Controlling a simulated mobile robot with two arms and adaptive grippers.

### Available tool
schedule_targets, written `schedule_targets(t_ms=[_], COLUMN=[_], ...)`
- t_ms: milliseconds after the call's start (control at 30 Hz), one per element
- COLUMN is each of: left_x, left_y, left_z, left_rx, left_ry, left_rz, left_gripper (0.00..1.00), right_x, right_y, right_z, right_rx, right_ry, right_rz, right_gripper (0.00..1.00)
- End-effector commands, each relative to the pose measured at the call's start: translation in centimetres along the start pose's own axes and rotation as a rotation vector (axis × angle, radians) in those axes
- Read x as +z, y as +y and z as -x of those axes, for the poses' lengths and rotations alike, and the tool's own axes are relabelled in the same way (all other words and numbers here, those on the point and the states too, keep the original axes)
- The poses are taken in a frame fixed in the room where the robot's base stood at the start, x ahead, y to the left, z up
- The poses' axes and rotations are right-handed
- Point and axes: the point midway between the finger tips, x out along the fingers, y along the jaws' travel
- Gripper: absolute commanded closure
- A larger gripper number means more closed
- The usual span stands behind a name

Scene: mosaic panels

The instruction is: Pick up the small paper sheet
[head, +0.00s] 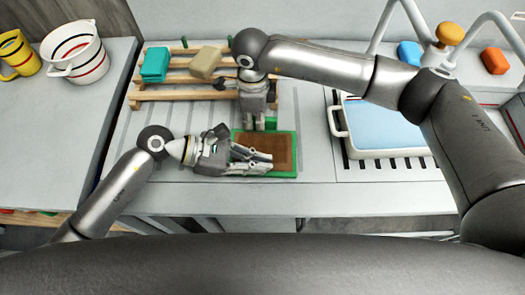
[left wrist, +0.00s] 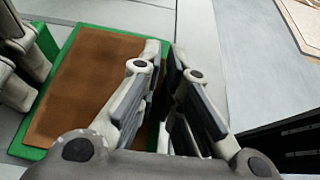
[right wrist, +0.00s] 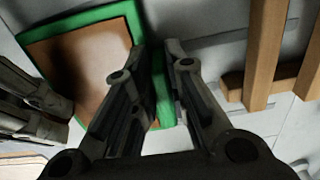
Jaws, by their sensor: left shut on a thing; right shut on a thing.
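A brown rectangular panel with a green frame (head: 297,152) lies on the grey counter in front of me. Its brown face fills much of the left wrist view (left wrist: 85,80) and the right wrist view (right wrist: 80,65). I cannot make out a separate paper sheet on it. My left gripper (head: 270,162) is shut on the frame's near edge; its fingers (left wrist: 166,55) straddle that edge. My right gripper (head: 258,128) comes down at the far edge and is shut on the frame there, fingers (right wrist: 165,48) either side of it. The fingers hide parts of both edges.
A wooden slatted rack (head: 150,95) behind left holds a teal block (head: 155,64) and a beige block (head: 206,62). A white tray with blue contents (head: 341,120) stands right. A striped white pot (head: 75,50) and yellow mug (head: 17,55) are far left. Free counter lies left of the frame.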

Motion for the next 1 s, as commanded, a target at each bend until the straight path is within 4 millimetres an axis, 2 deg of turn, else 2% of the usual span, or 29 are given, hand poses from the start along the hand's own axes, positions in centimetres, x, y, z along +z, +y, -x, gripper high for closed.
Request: schedule_targets(t_ms=[267, 367, 467, 800, 1000], left_x=[0.4, -0.1, -1.1, -5.1, -6.7], left_y=[0.1, 0.1, 0.0, 0.0, 0.0], left_z=[0.3, 1.3, 3.2, 11.6, 15.0], left_rx=[0.001, 0.001, 0.002, 0.002, 0.000], left_ry=[0.002, 0.006, 0.009, 0.007, 0.003], left_rz=[-0.003, 0.002, 0.003, 0.005, 0.003], left_gripper=[1.00, 1.00, 1.00, 1.00, 1.00], right_x=[0.0, 0.0, 0.0, 0.0, 0.0], right_y=[0.0, 0.0, 0.0, 0.0, 0.0], right_z=[0.0, 0.0, 0.0, 0.0, 0.0], right_rx=[-0.001, 0.000, 0.000, 0.000, 0.000], right_ry=[0.001, 0.001, 0.001, 0.000, 0.000], right_rz=[0.000, 0.000, 0.000, 0.000, 0.000], right_gripper=[1.00, 1.00, 1.00, 1.00, 1.00])
